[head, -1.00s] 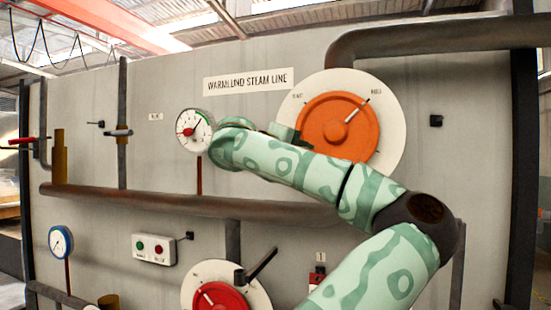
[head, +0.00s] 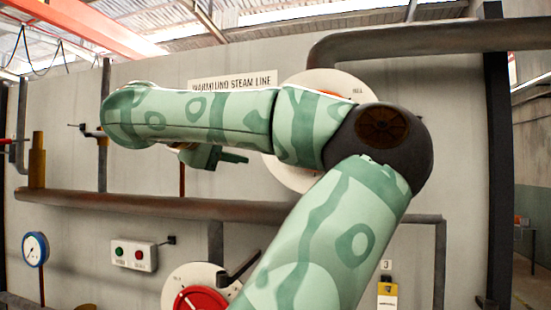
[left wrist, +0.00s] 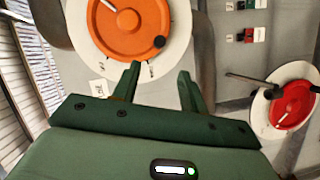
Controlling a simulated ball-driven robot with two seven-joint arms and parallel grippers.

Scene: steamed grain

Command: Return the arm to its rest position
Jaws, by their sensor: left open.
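My patterned green arm crosses the head view, with its dark elbow joint at the right and its forearm reaching left across the panel. Part of my left gripper (head: 215,158) shows below the forearm; its fingertips are not clear there. In the left wrist view my left gripper (left wrist: 157,82) has its two green fingers apart with nothing between them. Beyond them is the orange handwheel (left wrist: 128,30) on its white dial plate (left wrist: 174,60); I cannot judge the gap in depth. In the head view the forearm covers most of this wheel. My right gripper is not in view.
A rusty pipe (head: 120,203) runs along the panel below the forearm. Below it are a red handwheel (head: 200,300) with a black lever (head: 238,267), a button box (head: 133,255) and a blue-rimmed gauge (head: 35,249).

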